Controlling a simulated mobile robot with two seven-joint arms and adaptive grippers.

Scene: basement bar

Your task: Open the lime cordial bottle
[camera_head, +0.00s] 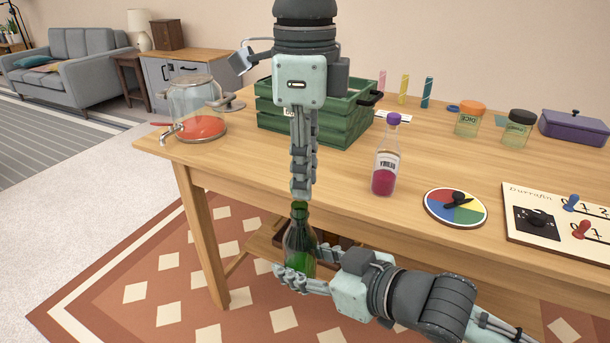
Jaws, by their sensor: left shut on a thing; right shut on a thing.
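A dark green glass bottle (299,238) stands roughly upright in front of the table's front edge, held in the air. My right gripper (293,267) comes in from the right and is shut around the bottle's body. My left gripper (301,193) points straight down from above and is shut at the top of the bottle's neck. The bottle's cap is hidden by the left fingers. No label on the bottle can be read.
The wooden table (340,211) holds a green crate (345,123), a glass dispenser (198,108), a purple-capped bottle (385,168), a colour wheel (455,208), a board (535,245), jars (469,121) and a purple box (574,128). Clear tabletop lies around the purple-capped bottle.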

